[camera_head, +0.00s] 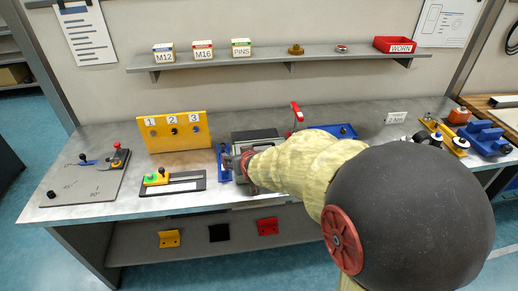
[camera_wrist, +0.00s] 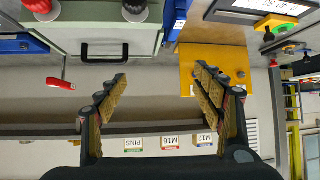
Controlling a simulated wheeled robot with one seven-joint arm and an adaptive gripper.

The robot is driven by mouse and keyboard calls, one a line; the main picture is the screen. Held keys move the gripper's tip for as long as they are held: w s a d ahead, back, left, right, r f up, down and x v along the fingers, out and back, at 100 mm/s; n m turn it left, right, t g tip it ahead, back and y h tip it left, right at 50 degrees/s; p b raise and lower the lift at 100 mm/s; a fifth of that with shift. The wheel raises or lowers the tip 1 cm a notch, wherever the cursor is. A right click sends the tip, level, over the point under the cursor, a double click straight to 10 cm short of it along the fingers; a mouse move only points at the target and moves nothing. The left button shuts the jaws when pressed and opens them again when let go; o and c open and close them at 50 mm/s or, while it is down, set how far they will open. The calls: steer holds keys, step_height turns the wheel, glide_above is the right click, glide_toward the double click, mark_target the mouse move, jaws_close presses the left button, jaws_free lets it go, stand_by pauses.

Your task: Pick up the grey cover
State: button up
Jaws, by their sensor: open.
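A grey cover (camera_head: 256,134) with a greenish tint shows at the middle of the bench in the head view, partly hidden by my arm and gripper. In the wrist view, where the scene appears upside down, a grey-green boxy face (camera_wrist: 75,42) with a black handle (camera_wrist: 105,59) is at the upper left; I take this to be the cover. My gripper (camera_head: 238,163) is over the front of this box in the head view. In the wrist view, my gripper (camera_wrist: 162,75) is open with nothing between its fingers. The handle lies beyond and left of the fingertips, not between them.
A yellow numbered panel (camera_head: 173,131) stands left of the box, with a green-knobbed slider (camera_head: 171,181) in front. A red-handled lever (camera_head: 297,111) rises just behind right. A shelf (camera_head: 270,61) with small boxes runs behind.

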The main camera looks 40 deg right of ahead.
mark_target(263, 145)
steer(key=o, duration=0.6)
steer(key=d+f+h, duration=0.1)
steer(key=d, duration=0.3)
steer(key=d+f+m+h+p, duration=0.1)
steer(key=d+f, duration=0.1)
steer(key=d, duration=0.1)
steer(key=w+d+f+m+t+h, duration=0.1)
steer(key=d, duration=0.3)
steer(key=shift+w+d+f, duration=0.1)
steer(key=shift+d+f, duration=0.25)
steer(key=shift+f, duration=0.05)
steer(key=shift+o, duration=0.5)
steer(key=b+x, duration=0.1)
steer(key=x, duration=0.6)
steer(key=shift+s+d+f+b, duration=0.15)
steer(key=shift+s+d+b, duration=0.05)
steer(key=shift+s+b, duration=0.15)
steer(key=shift+w+d, duration=0.15)
steer(key=shift+w, duration=0.2)
